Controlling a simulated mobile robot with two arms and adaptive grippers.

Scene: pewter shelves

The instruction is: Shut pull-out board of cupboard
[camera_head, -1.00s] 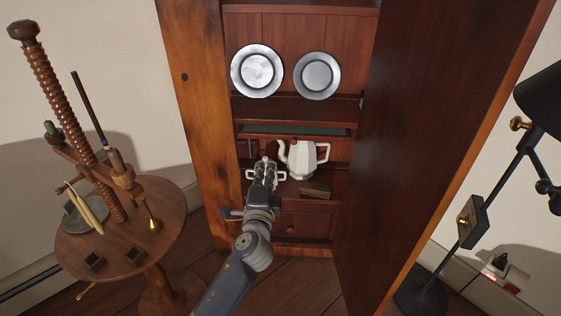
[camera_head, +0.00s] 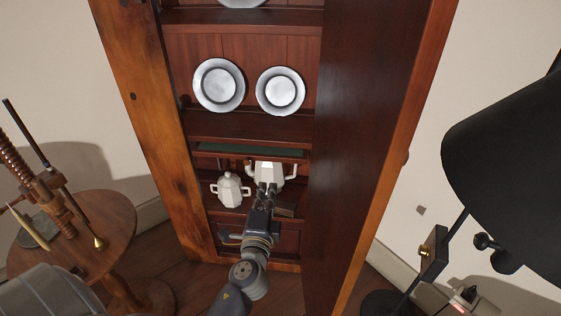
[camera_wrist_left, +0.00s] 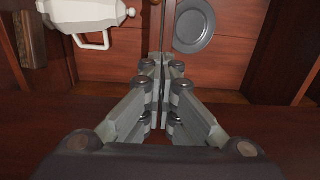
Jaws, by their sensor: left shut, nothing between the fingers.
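The cupboard (camera_head: 147,110) stands open in the head view. Its pull-out board (camera_head: 250,149), a thin slide with a dark green top, sits below the plate shelf and shows a strip of its top, so it appears partly out. My left gripper (camera_head: 268,188) is shut and empty. In the head view it is below the board, in front of the white teapot (camera_head: 268,171), and hides part of it. In the left wrist view the closed fingers (camera_wrist_left: 162,62) point into the cupboard; I cannot tell whether they touch anything. My right gripper is out of view.
A white lidded pot (camera_head: 230,190) stands left of the teapot. Two pewter plates (camera_head: 219,85) (camera_head: 280,91) lean above. The open door (camera_head: 365,150) bounds the right side. A round table (camera_head: 100,225) is at left, a black lamp (camera_head: 505,150) at right.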

